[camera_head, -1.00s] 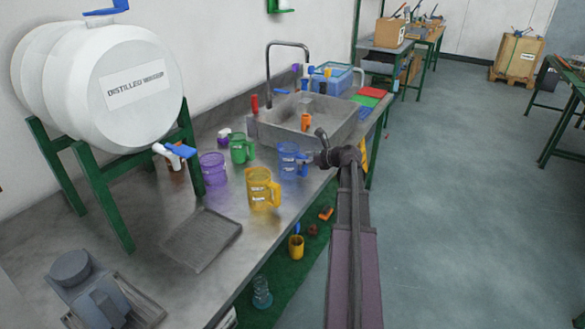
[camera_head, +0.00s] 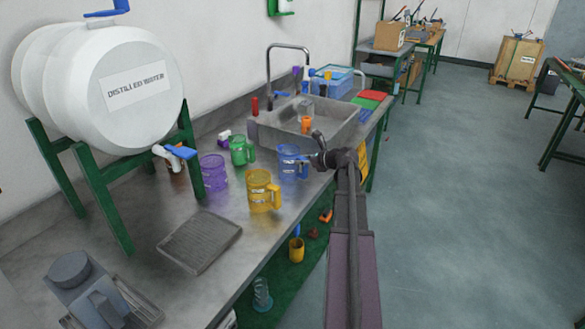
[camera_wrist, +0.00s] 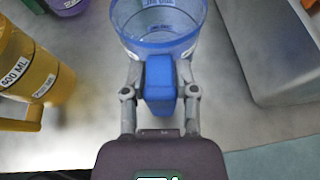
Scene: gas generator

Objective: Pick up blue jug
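The blue jug (camera_head: 289,160) stands upright on the grey metal counter, just in front of the sink, its handle toward my arm. My gripper (camera_head: 312,161) is at that handle, small and partly hidden in the head view. In the wrist view, my gripper (camera_wrist: 162,78) has one finger on each side of the blue handle (camera_wrist: 161,88), and both lie close against it. The clear blue body of the jug (camera_wrist: 158,25) lies beyond the fingers, cut off by the picture's top edge. The jug's base rests on the counter.
A yellow jug (camera_head: 263,190) stands close by at the front left, also in the wrist view (camera_wrist: 28,85). Green (camera_head: 242,150) and purple (camera_head: 213,172) jugs stand behind. The sink (camera_head: 310,122) is close beyond the blue jug. A distilled water barrel (camera_head: 130,85) is at the left.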

